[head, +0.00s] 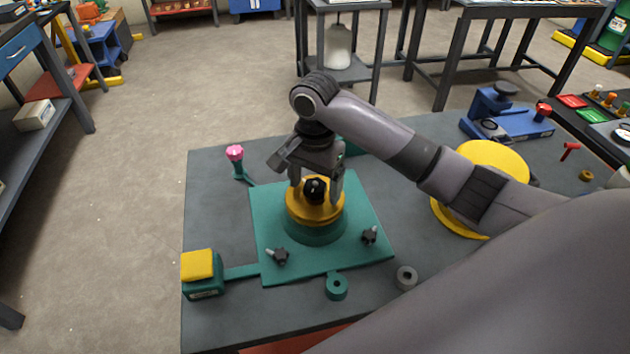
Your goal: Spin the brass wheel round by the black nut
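The brass wheel (315,210) lies flat on a round green base (316,234) in the middle of a green plate (366,212). The black nut (315,190) stands up from the wheel. My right gripper (316,188) points down over the wheel, with one finger on each side of the nut. The fingers look open, with small gaps between them and the nut; the far side of the nut is hidden. My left gripper is not in view.
A yellow-topped green box (203,270) is at the plate's front left, and a pink knob (235,154) on a green stalk at its back left. Two black knobs (280,256) sit on the plate's front. A yellow disc (490,160) lies behind my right arm.

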